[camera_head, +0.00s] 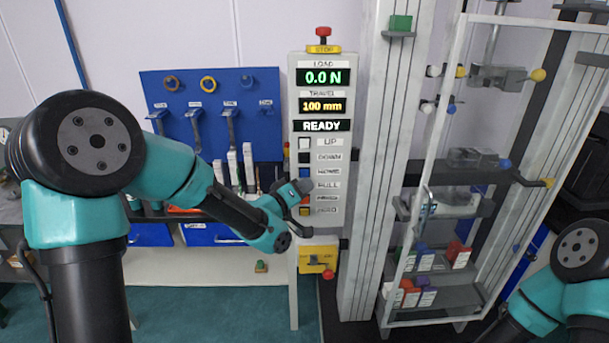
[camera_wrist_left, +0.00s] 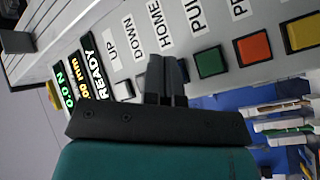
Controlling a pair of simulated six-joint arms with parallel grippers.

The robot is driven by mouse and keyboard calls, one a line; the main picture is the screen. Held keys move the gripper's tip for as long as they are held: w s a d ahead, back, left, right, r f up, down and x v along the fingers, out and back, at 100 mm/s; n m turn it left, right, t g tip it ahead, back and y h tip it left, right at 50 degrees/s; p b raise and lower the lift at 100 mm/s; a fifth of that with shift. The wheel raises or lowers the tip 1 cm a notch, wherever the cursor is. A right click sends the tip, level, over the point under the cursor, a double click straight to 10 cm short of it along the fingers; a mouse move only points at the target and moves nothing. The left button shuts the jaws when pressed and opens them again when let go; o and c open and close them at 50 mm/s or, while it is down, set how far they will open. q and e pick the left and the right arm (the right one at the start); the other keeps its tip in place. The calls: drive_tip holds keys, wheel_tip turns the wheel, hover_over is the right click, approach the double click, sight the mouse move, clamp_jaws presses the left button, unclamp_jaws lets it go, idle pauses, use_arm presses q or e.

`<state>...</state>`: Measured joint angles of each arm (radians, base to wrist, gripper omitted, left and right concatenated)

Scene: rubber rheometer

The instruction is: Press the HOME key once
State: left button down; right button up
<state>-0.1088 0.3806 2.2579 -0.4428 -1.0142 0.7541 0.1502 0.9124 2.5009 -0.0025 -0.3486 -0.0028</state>
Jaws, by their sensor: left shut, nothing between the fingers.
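The HOME key (camera_head: 305,173) is a small blue button left of its HOME label (camera_head: 329,172) on the grey control panel (camera_head: 337,220). My left gripper (camera_head: 301,188) is shut and empty close to the panel, just below the HOME key in the head view. The display reads READY (camera_head: 322,126), 0.0 N and 100 mm. My right gripper is out of view.
The white UP key (camera_head: 305,144) and black DOWN key (camera_head: 304,157) sit above HOME. The green PULL (camera_wrist_left: 208,62), orange PRESS (camera_wrist_left: 253,48) and yellow ZERO (camera_wrist_left: 300,33) keys are close by. A red stop button (camera_head: 323,32) tops the panel; a blue tool board (camera_head: 180,85) stands left.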

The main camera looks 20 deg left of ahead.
use_arm(q)
drive_tip(key=shift+w+a, duration=0.2)
drive_tip(key=shift+w, duration=0.35)
drive_tip(key=shift+w, duration=0.1)
idle(1.6)
drive_tip(key=shift+w+a, duration=0.1)
drive_tip(key=shift+w, duration=0.2)
drive_tip(key=shift+w+a, duration=0.15)
drive_tip(key=shift+w, duration=0.25)
idle(0.9)
drive_tip(key=shift+s, duration=0.15)
drive_tip(key=shift+s+d, duration=0.3)
drive_tip(key=shift+s, duration=0.45)
drive_tip(key=s, duration=0.1)
drive_tip(key=s+d, duration=0.1)
drive_tip(key=s, duration=0.2)
drive_tip(key=shift+s+d, duration=0.25)
drive_tip(key=shift+s, duration=0.05)
idle(0.3)
